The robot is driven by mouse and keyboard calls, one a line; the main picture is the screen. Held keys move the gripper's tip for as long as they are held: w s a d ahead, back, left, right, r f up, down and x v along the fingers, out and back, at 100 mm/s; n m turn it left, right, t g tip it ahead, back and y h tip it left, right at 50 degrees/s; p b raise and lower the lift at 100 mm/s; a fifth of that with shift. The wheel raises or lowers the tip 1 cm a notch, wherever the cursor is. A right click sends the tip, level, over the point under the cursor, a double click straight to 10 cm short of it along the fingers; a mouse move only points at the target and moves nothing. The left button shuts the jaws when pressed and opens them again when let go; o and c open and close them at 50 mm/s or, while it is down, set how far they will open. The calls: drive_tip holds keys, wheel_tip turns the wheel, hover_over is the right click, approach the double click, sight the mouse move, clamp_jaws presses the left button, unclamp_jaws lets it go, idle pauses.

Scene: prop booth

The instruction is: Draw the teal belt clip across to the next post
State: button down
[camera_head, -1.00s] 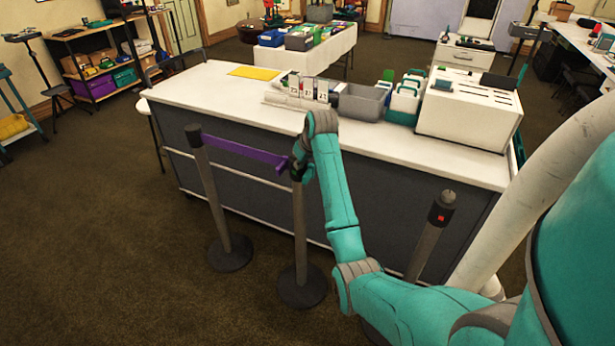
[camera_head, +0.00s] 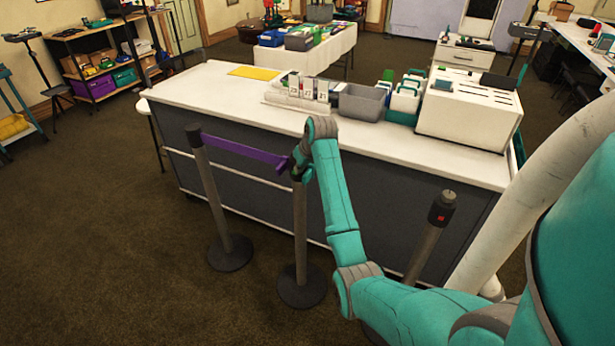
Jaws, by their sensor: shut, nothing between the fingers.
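A purple belt (camera_head: 245,152) runs from the left post (camera_head: 208,195) to the middle post (camera_head: 300,230), in front of the white-topped counter. My gripper (camera_head: 298,168) is at the head of the middle post, by the belt's right end. It is small, dark and partly hidden by my wrist; it is shut with nothing held. I cannot make out a teal clip apart from my own teal arm. The right post (camera_head: 428,240) stands upright to the right of my arm, with a red patch on its dark head and no belt seen on it. My arm hides its base.
The counter (camera_head: 225,90) stands close behind the posts. On it are a yellow sheet (camera_head: 254,73), a grey bin (camera_head: 363,102), numbered cards (camera_head: 308,88) and a white slotted box (camera_head: 470,112). Carpet (camera_head: 110,260) at the left front is clear.

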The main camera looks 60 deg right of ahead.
sight(300, 177)
drive_tip(key=shift+f, duration=2.05)
drive_tip(key=shift+s, duration=0.15)
